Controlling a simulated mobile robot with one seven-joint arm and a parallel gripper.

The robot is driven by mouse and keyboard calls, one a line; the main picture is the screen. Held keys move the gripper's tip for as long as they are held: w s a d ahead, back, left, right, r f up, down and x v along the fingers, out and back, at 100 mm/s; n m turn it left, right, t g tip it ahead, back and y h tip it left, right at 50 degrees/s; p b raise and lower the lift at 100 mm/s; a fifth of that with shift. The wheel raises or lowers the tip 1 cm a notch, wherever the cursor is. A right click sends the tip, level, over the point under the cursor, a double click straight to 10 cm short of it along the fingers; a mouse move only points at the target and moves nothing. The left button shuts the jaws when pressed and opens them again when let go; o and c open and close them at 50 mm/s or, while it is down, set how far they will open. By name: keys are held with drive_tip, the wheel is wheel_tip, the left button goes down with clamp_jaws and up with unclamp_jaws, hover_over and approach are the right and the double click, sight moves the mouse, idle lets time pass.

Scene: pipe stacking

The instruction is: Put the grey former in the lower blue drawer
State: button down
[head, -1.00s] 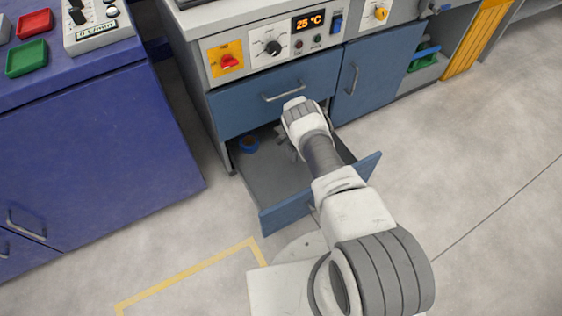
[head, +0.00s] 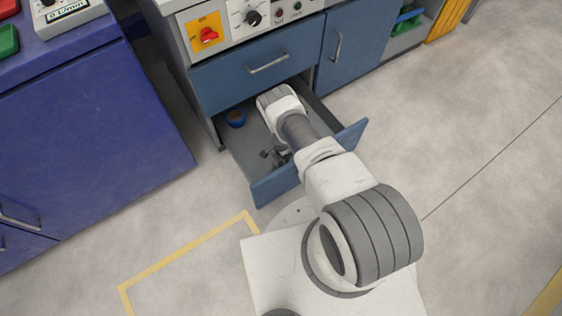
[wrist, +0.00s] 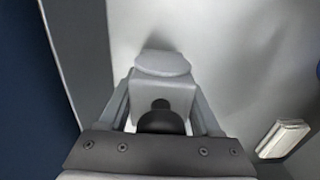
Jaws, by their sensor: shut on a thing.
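The lower blue drawer (head: 276,186) is pulled open below a closed upper drawer. My gripper (wrist: 162,82) is inside it, shut on the grey former (wrist: 162,64), which shows a rounded pale-grey end between the fingers in the wrist view. The drawer's grey floor and wall lie close around it. I cannot tell whether the former touches the floor. In the head view my gripper (head: 274,157) is a small dark shape low in the drawer, and the former cannot be made out there.
A blue ring-shaped roll (head: 236,118) lies in the drawer's back left corner. A pale bar-shaped thing (wrist: 283,138) shows at the right in the wrist view. The upper drawer (head: 258,66) hangs over the back. A dark blue cabinet (head: 85,140) stands at the left.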

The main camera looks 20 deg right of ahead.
drive_tip(key=shift+f+b, duration=0.3)
drive_tip(key=shift+f, duration=0.8)
drive_tip(key=shift+f, duration=0.1)
drive_tip(key=shift+f, duration=0.1)
drive_tip(key=shift+c, duration=0.4)
unclamp_jaws()
